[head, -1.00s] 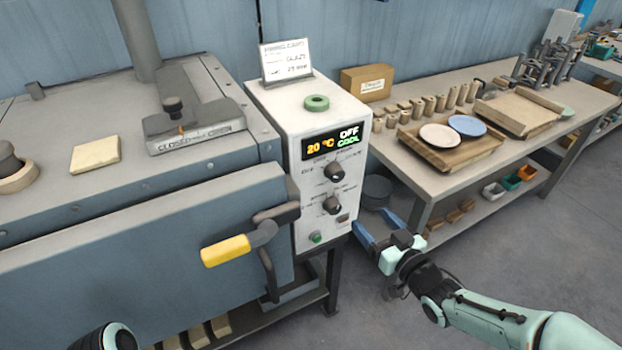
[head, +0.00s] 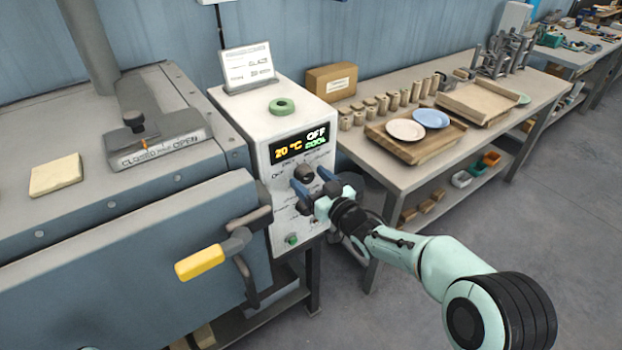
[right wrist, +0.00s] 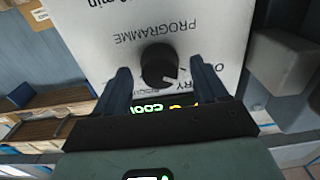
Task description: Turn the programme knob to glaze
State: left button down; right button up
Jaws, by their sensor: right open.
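The programme knob (head: 303,174) is the upper dark knob on the front of the white control box (head: 256,112), under the display (head: 299,146). In the right wrist view, the knob (right wrist: 159,64) stands below the upside-down word PROGRAMME, its white pointer mark toward the lower right. My right gripper (head: 312,184) is open at the panel, and its fingers (right wrist: 162,80) are on either side of the knob. A gap shows on both sides, so no grip shows. The display reads 20 °C, OFF and COOL. The glaze label cannot be made out. My left gripper is out of view.
A green ring (head: 283,106) and a card (head: 248,67) are on top of the box.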

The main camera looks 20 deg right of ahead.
jog(key=shift+w, duration=0.2)
jog(key=shift+c, duration=0.3)
jog(key=c, duration=1)
